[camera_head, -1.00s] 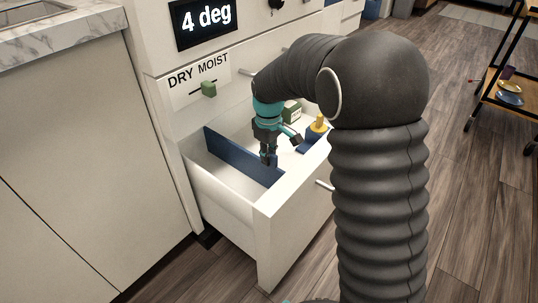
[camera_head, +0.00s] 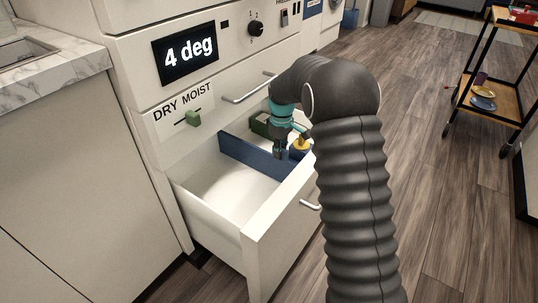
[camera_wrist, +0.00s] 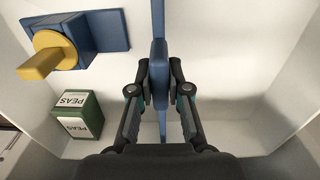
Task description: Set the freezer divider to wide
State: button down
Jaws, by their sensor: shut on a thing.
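The freezer divider (camera_head: 245,157) is a blue upright panel across the open white drawer. In the wrist view the divider (camera_wrist: 158,20) runs lengthwise between my fingers. My gripper (camera_wrist: 159,80) is shut on a thicker part of it. A wide empty compartment lies left of the divider in the head view. A yellow knob on a blue base (camera_wrist: 97,33) and a green PEAS box (camera_wrist: 78,117) are on the other side.
The open drawer's front (camera_head: 278,235) has a bar handle, partly beside my arm. Above are a DRY MOIST slider (camera_head: 193,118), a "4 deg" display (camera_head: 186,58) and a dial (camera_head: 256,28). A wheeled cart (camera_head: 492,95) stands at the right. The floor between is clear.

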jog(key=shift+w+d, duration=0.7)
jog(key=shift+d, duration=0.05)
jog(key=shift+r, duration=0.1)
jog(key=c, duration=1.1)
grip_release()
jog(key=shift+w+d, duration=0.1)
jog(key=shift+d, duration=0.1)
jog(key=shift+a, duration=0.15)
jog(key=shift+a, duration=0.1)
notch_tip(320, 180, up, 12)
jog(key=shift+f, duration=0.1)
